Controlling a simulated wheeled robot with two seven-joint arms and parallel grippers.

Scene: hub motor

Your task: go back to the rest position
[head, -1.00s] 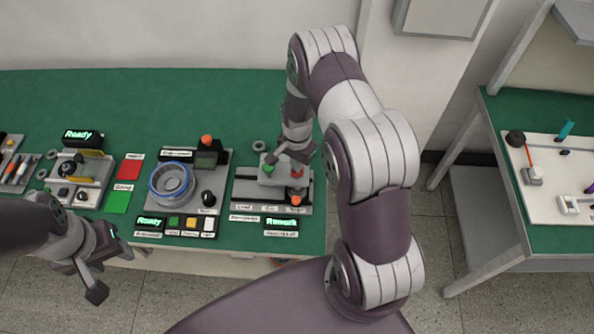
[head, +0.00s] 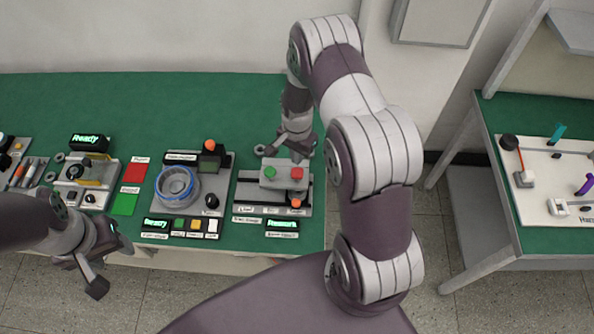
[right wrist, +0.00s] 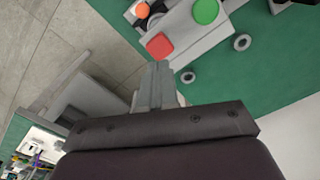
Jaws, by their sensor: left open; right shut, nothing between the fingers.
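My right gripper (head: 286,155) hangs just behind the grey button box (head: 283,174), which has a green button (head: 270,174) and a red button (head: 297,174). In the right wrist view its fingers (right wrist: 158,85) are together and empty, apart from the red button (right wrist: 160,45) and green button (right wrist: 205,11). My left gripper (head: 90,278) is open and empty, in front of the green bench's (head: 200,105) near edge. My right arm crosses the middle of the head view.
A fixture with a blue-ringed hub (head: 174,185) stands left of the button box. Red (head: 134,172) and green (head: 123,205) pads lie further left. A second table with a white board (head: 530,180) stands at the right. The bench's back is clear.

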